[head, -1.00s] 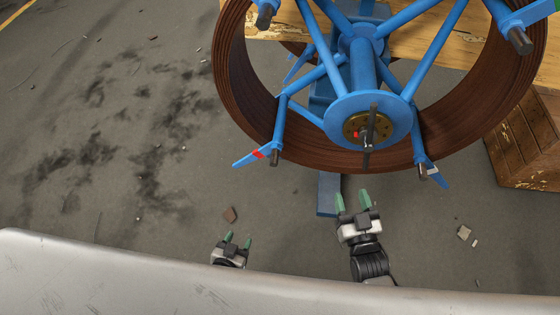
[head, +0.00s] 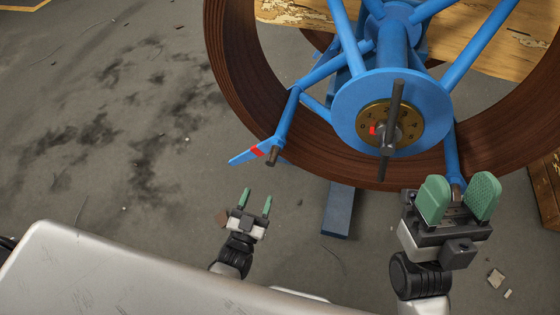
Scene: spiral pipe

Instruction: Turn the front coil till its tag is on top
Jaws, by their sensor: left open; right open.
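The front coil (head: 250,105) is a large brown ring of wound pipe on a blue spoked reel (head: 345,105) with a brass hub dial. A red-banded tag (head: 255,152) sits on a blue spoke tip at the coil's lower left. My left gripper (head: 256,200) is open and empty, below and apart from that tag, over the floor. My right gripper (head: 458,200) is open, close to the camera. It overlaps the lower end of the lower-right blue spoke in the picture and hides its tip. I cannot tell whether it touches the spoke.
A dark handle bar (head: 395,110) sticks out at the hub. A blue stand foot (head: 338,212) lies under the coil. A wooden beam (head: 470,55) passes behind, and a wooden crate (head: 548,190) stands at right. The floor at left is clear apart from small debris.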

